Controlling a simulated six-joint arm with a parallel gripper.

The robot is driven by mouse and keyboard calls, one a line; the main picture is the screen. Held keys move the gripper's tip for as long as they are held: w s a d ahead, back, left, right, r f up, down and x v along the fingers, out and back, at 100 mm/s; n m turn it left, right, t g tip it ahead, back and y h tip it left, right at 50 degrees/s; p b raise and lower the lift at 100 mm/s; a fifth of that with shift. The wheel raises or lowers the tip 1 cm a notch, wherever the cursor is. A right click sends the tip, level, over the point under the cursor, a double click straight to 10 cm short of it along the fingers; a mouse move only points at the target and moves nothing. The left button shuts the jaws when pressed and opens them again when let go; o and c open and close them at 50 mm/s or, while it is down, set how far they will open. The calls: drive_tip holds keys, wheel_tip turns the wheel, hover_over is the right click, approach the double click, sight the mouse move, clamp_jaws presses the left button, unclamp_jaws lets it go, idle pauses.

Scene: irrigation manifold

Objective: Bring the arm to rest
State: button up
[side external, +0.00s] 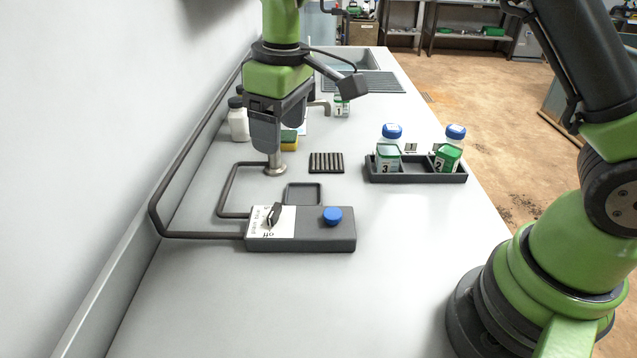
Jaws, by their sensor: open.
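My gripper (279,138) points down over the grey bench (410,260), beyond the control box. It is open. No object is visible in its jaws, though its near finger hides part of the gap. A metallic pipe end (275,166) stands just below the fingers; I cannot tell whether they touch.
Container 1 (341,107) stands near the sink (350,60). A ribbed dark block (326,163), sponge (289,140) and white bottle (238,124) surround the gripper. The front bench is clear.

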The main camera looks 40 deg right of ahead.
drive_tip(key=s+d+r+m+t+y, duration=0.1)
drive_tip(key=s+d+r+m+t, duration=0.25)
drive_tip(key=s+r, duration=0.6)
drive_tip(key=s+d+r+m+t, duration=0.1)
drive_tip(key=s+d+m+t, duration=0.2)
drive_tip(key=s, duration=0.9)
drive_tip(key=shift+s+r+m, duration=0.2)
drive_tip(key=shift+r+m, duration=0.15)
drive_tip(key=shift+m, duration=0.8)
drive_tip(key=shift+d, duration=0.1)
